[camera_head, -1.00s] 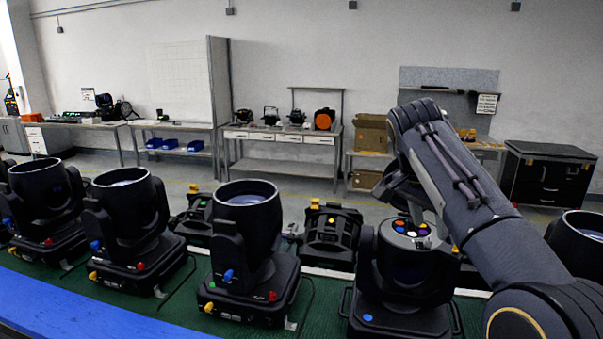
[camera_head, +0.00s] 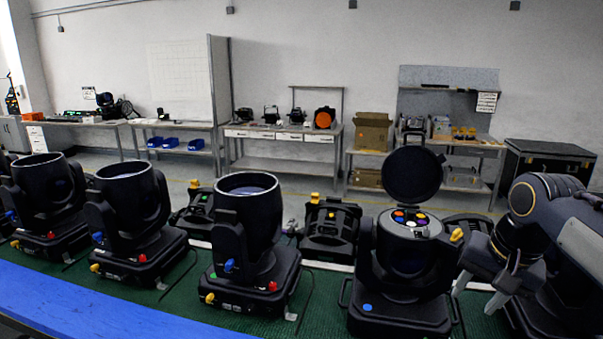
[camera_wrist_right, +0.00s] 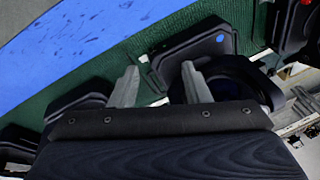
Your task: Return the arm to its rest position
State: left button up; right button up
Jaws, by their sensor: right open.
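My right gripper (camera_head: 478,292) hangs low at the right of the head view, fingers pointing down and spread apart, with nothing between them. It stands just right of a black par can (camera_head: 400,275) whose round lid (camera_head: 412,174) is up, showing several coloured discs (camera_head: 410,222) inside. In the right wrist view the two grey fingers (camera_wrist_right: 158,78) are apart over the green mat (camera_wrist_right: 75,75), near a black fixture base. Whether a finger touches the can, I cannot tell. My left gripper is not in view.
More par cans (camera_head: 245,240) stand in a row to the left on the green mat, with a blue strip (camera_head: 90,300) along the near edge. Smaller black units (camera_head: 330,230) stand behind. Benches (camera_head: 280,140) and a black case (camera_head: 545,170) are farther back.

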jog(key=s+a+f+n+t+y+b, duration=0.1)
jog(key=s+a+f, duration=0.3)
jog(key=s+f, duration=0.4)
jog(key=s+a+f+n+t+y+b, duration=0.1)
jog(key=s+a+f+n, duration=0.3)
jog(key=s+f, duration=0.4)
jog(key=s+y, duration=0.1)
jog(key=s, duration=0.2)
jog(key=shift+s+a+f+t, duration=0.2)
jog(key=shift+a+f+t, duration=0.1)
jog(key=shift+a+t, duration=0.1)
